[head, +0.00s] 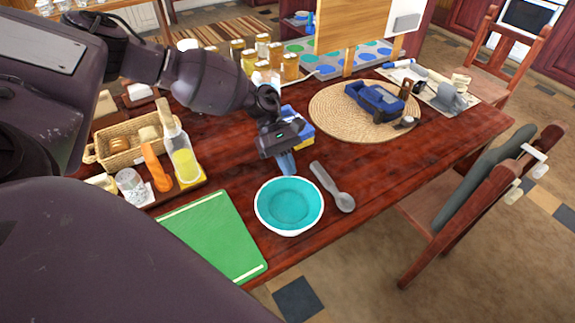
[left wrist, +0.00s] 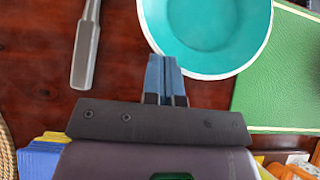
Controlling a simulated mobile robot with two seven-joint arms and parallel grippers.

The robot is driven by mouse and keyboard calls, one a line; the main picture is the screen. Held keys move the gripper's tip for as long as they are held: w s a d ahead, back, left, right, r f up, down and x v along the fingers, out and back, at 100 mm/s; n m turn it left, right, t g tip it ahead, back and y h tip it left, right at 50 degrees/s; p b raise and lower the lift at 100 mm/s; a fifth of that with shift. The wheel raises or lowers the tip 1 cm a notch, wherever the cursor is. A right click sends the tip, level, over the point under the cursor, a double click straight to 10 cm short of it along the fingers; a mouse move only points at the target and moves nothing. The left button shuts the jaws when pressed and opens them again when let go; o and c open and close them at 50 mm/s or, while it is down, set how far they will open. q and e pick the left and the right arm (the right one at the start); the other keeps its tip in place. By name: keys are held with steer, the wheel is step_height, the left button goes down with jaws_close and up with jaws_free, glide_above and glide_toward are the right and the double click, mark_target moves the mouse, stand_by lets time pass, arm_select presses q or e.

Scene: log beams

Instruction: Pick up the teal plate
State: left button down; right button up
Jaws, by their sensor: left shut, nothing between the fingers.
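The teal plate (head: 289,205) looks like a shallow bowl with a white outer rim. It rests on the dark red wooden table near the front edge. It also shows in the left wrist view (left wrist: 208,30) at the top, partly cut off by the frame. My left gripper (head: 288,168) is just behind the plate's far rim, pointing down. In the left wrist view its blue fingers (left wrist: 165,72) are together and empty, at the rim's edge. I cannot tell whether they touch the rim. My right gripper is not in view.
A grey spoon (head: 333,187) lies right of the plate. A green cutting board (head: 212,236) lies to its left. A bottle of yellow liquid (head: 182,155) and a wicker basket (head: 122,152) stand further left. A round woven mat (head: 330,115) lies behind right.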

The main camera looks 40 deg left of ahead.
arm_select(q)
steer(key=shift+d, duration=0.15)
steer(key=shift+s+d+r+p, duration=0.1)
steer(key=shift+s+d+p, duration=0.15)
steer(key=shift+d, duration=0.25)
steer(key=shift+s+d+p, duration=0.15)
steer(key=shift+s+d, duration=0.05)
steer(key=shift+d, duration=0.25)
steer(key=shift+a, duration=0.1)
